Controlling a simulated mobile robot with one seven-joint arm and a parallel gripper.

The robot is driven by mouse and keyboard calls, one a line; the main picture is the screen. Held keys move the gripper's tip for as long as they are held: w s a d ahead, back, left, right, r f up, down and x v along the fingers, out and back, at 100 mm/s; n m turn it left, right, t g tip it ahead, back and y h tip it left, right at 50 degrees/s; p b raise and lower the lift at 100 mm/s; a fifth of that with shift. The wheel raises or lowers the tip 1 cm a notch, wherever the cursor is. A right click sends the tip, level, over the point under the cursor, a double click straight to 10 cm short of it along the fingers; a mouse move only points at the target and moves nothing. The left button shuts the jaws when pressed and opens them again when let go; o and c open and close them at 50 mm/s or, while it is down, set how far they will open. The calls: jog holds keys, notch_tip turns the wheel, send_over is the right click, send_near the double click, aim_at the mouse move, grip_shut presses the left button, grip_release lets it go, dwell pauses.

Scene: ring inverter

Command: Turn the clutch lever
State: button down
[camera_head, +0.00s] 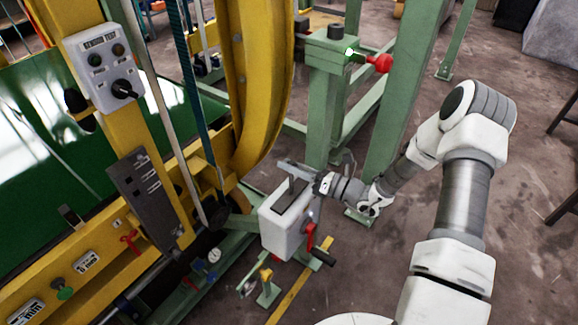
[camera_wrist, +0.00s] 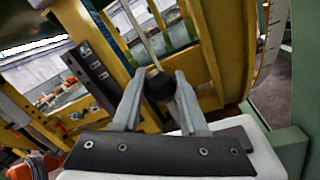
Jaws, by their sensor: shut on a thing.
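The lever that I take for the clutch lever (camera_head: 291,186) rises from a dark slot in the top of a white box (camera_head: 281,237) beside the yellow frame. In the wrist view its round black knob (camera_wrist: 157,86) sits between the fingertips. My gripper (camera_head: 290,168) reaches in from the right, just above the box, and is shut on the knob. The fingers hide most of the lever in the head view. In the wrist view the gripper (camera_wrist: 158,82) has a finger on each side of the knob.
The yellow ring frame (camera_head: 262,85) stands close behind the box. A green stand (camera_head: 322,110) with a red knob (camera_head: 378,63) is behind my wrist.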

jog(key=shift+c, duration=2.2)
grip_release()
jog(key=v, duration=1.7)
jog(key=shift+s+d, duration=0.15)
jog(key=shift+s, duration=0.05)
